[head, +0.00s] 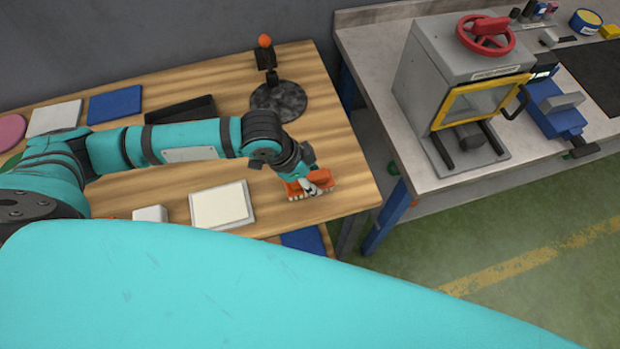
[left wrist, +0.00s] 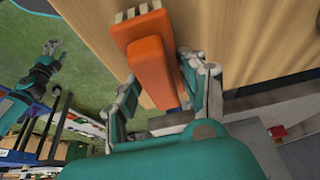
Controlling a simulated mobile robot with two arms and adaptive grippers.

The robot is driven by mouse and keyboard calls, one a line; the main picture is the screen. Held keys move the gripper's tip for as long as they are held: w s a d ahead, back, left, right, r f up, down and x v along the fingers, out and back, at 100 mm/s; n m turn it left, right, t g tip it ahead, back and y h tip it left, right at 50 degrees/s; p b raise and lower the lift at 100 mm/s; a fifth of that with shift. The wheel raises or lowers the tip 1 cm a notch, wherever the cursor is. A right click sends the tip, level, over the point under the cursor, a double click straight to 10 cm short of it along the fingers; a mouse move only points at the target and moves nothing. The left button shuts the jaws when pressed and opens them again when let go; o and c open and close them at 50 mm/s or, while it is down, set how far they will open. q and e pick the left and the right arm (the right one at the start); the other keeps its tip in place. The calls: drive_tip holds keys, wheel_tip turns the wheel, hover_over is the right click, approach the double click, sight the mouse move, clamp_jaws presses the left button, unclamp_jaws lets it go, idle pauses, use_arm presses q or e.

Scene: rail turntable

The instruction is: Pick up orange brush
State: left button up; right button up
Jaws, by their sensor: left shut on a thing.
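The orange brush (head: 296,188), with pale bristles, is at the right end of the wooden table. My left gripper (head: 313,183) is over it and shut on it. In the left wrist view the brush (left wrist: 150,62) is between the two fingers of my left gripper (left wrist: 160,78), its bristle end pointing away from the wrist. I cannot tell whether the brush still touches the tabletop. In the left wrist view, part of my right arm with its gripper (left wrist: 47,60) shows small at the left; its jaws are too small to read.
On the wooden table (head: 345,185) are a white-topped pad (head: 222,205), a black tray (head: 182,110), a round dark stand (head: 278,100) with an orange-tipped post, and a blue pad (head: 115,104). A grey workbench with a yellow-framed machine (head: 465,85) stands to the right, across a gap.

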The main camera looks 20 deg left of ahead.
use_arm(q)
wheel_tip(320, 180, up, 2)
drive_tip(key=shift+r+b, duration=0.15)
drive_tip(key=shift+b, duration=0.15)
drive_tip(key=s+d, duration=0.2)
drive_tip(key=s, duration=0.5)
drive_tip(key=s+d+r, duration=0.1)
drive_tip(key=s+d, duration=0.2)
drive_tip(key=s, duration=0.5)
drive_tip(key=shift+d+r, duration=0.15)
drive_tip(key=shift+r, duration=0.15)
